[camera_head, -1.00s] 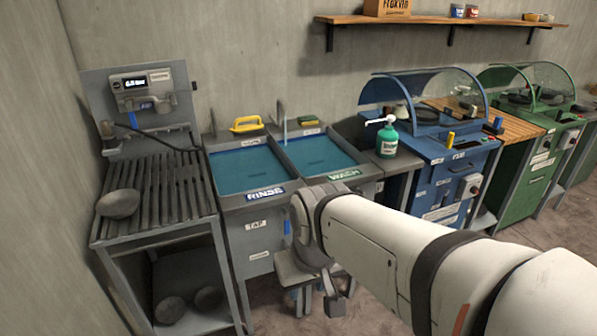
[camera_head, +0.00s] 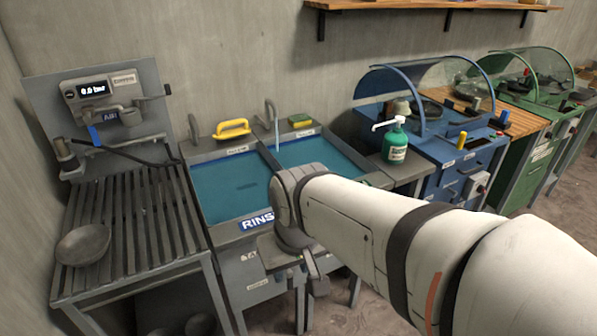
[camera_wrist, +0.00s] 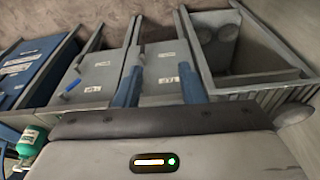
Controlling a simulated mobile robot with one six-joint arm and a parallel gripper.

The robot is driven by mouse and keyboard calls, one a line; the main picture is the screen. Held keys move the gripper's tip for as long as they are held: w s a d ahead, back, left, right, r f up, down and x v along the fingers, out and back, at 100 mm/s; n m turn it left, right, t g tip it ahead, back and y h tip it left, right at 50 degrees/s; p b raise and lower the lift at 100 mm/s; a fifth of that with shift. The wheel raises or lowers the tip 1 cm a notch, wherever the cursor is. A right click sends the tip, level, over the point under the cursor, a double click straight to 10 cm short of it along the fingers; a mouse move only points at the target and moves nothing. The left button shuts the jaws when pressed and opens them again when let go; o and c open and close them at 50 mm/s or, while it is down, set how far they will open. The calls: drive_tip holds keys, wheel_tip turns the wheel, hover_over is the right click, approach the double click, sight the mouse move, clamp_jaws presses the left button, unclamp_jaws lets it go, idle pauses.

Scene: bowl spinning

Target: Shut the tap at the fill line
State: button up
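The rinse basin (camera_head: 225,190) and the wash basin (camera_head: 305,150) both hold teal water. A grey faucet (camera_head: 268,108) stands behind them, with a thin bluish stream (camera_head: 277,137) below its spout. I cannot make out a fill line. A partly covered label (camera_head: 249,256) on the sink front starts with "TA". In the wrist view a small blue handle (camera_wrist: 73,86) sits on a front panel beside a white label. My gripper (camera_wrist: 160,85) has two blue fingers spread apart with nothing between them, in front of the sink. My arm hides part of the sink front in the head view.
A slatted rack (camera_head: 130,225) with a grey bowl (camera_head: 83,245) stands at the left. A yellow-handled tool (camera_head: 232,128) and a green sponge (camera_head: 301,121) lie behind the basins. A green soap bottle (camera_head: 394,143) and a blue machine (camera_head: 455,160) are at the right.

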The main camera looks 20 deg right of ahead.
drive_tip(key=shift+o, duration=0.5)
drive_tip(key=shift+f+m+b, duration=0.3)
drive_tip(key=shift+f, duration=0.1)
drive_tip(key=w+d+f+m+t+y+b, duration=0.2)
drive_tip(key=w+d+f+m+y+b, duration=0.2)
drive_tip(key=w+f+m+y+b, duration=0.9)
drive_tip(key=w+d+f+m+t+h+b, duration=0.3)
drive_tip(key=w+d+f+m+t, duration=0.1)
drive_tip(key=d+m, duration=0.45)
drive_tip(key=w+d+f+m+t+h+b, duration=0.25)
drive_tip(key=w+d+f+m+t, duration=0.2)
drive_tip(key=d+m, duration=0.45)
drive_tip(key=s+d+f+m+t+h+b, duration=0.1)
drive_tip(key=d+f+m+t+h+b, duration=0.15)
drive_tip(key=d+m, duration=0.45)
drive_tip(key=d+f+m+t+h+b, duration=0.2)
drive_tip(key=d+f+m+h, duration=0.2)
drive_tip(key=d, duration=0.5)
drive_tip(key=shift+m, duration=0.25)
drive_tip(key=w, duration=0.4)
drive_tip(key=w+b, duration=0.1)
drive_tip(key=w, duration=0.2)
drive_tip(key=shift+a+r, duration=0.1)
drive_tip(key=shift+a, duration=0.25)
